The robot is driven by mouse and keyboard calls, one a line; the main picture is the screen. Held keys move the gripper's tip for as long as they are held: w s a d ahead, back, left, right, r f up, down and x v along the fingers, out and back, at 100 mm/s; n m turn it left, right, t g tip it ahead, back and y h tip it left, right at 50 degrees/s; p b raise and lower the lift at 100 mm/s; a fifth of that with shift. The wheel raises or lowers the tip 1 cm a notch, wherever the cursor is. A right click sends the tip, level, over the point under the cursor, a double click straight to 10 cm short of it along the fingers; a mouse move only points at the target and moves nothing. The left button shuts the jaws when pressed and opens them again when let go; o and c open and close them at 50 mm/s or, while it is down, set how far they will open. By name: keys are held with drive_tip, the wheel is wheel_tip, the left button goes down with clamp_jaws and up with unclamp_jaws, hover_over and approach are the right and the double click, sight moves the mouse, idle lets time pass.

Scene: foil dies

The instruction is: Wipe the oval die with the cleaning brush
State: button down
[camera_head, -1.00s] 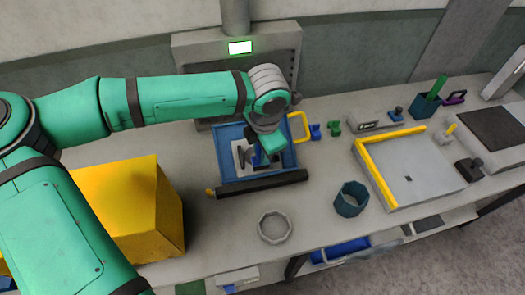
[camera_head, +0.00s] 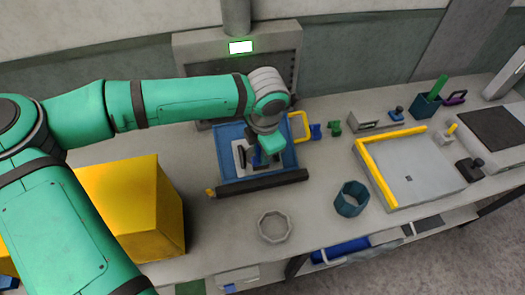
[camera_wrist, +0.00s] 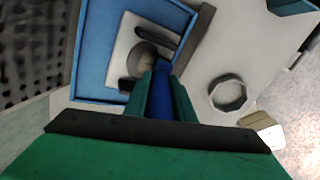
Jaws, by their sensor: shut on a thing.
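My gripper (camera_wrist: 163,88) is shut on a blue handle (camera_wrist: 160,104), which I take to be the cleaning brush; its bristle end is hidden. In the head view my gripper (camera_head: 264,159) is over the blue tray (camera_head: 228,134), with the blue handle pointing down from it. A rounded grey piece (camera_wrist: 144,53), probably the oval die, lies on a light plate (camera_wrist: 124,44) in the tray. The brush's lower end is close to this piece; I cannot tell whether they touch. Dark pieces (camera_wrist: 158,37) lie beside it on the plate.
A dark bar (camera_head: 258,184) runs along the tray's front edge. A yellow block (camera_head: 130,210) stands to the left. A grey ring (camera_head: 275,226), a teal cup (camera_head: 351,198) and a yellow-edged tray (camera_head: 425,172) are to the right. A grey machine (camera_head: 190,52) stands behind.

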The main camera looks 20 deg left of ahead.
drive_tip(key=shift+w, duration=0.1)
drive_tip(key=shift+w+a+r, duration=0.5)
drive_tip(key=shift+w, duration=0.2)
drive_tip(key=shift+w+a+r, duration=0.45)
drive_tip(key=shift+w, duration=0.2)
drive_tip(key=shift+s+d+f, duration=0.5)
drive_tip(key=shift+s+f, duration=0.05)
drive_tip(key=shift+s, duration=0.2)
drive_tip(key=shift+s+d+f, duration=0.45)
drive_tip(key=shift+s+f, duration=0.1)
drive_tip(key=shift+s, duration=0.15)
drive_tip(key=shift+r, duration=0.15)
drive_tip(key=shift+s+d+r, duration=0.25)
drive_tip(key=shift+s+r, duration=0.15)
drive_tip(key=shift+r, duration=0.45)
drive_tip(key=shift+s+d+r, duration=0.3)
drive_tip(key=shift+s+r, duration=0.1)
drive_tip(key=shift+r, duration=0.4)
drive_tip(key=shift+s+d+r, duration=0.25)
drive_tip(key=shift+s+r, duration=0.15)
drive_tip(key=shift+r, duration=0.45)
drive_tip(key=shift+r, duration=0.1)
